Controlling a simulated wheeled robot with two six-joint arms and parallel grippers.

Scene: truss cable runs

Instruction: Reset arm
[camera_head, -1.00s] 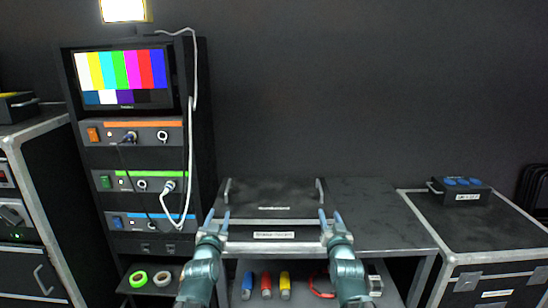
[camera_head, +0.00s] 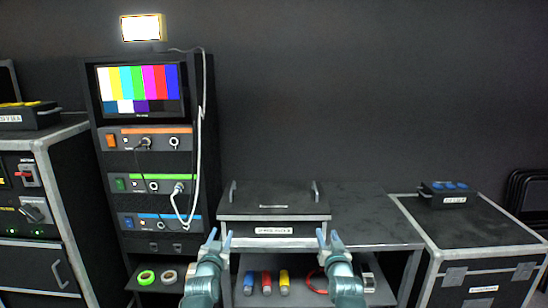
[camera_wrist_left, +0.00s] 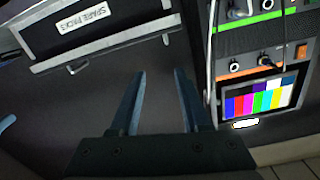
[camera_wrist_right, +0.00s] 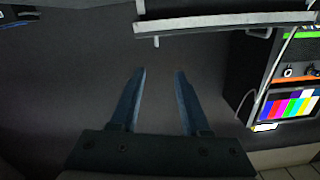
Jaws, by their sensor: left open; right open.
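My left gripper (camera_head: 218,241) is in the lower middle of the head view, in front of the workbench. Its two fingers stand apart with nothing between them, as the left wrist view (camera_wrist_left: 160,95) also shows. My right gripper (camera_head: 328,241) is to the right of it at about the same height. Its fingers are also apart and empty in the right wrist view (camera_wrist_right: 160,95). Both arms come up from the bottom edge, roughly parallel. The labelled case (camera_head: 274,230) on the bench lies behind and between the grippers.
A rack (camera_head: 150,190) with a colour-bar monitor (camera_head: 140,90), orange, green and blue panels and a hanging white cable stands left. A flight case (camera_head: 470,235) with a black box (camera_head: 447,194) stands right. The bench's lower shelf holds coloured cylinders (camera_head: 267,283) and a red ring (camera_head: 316,281).

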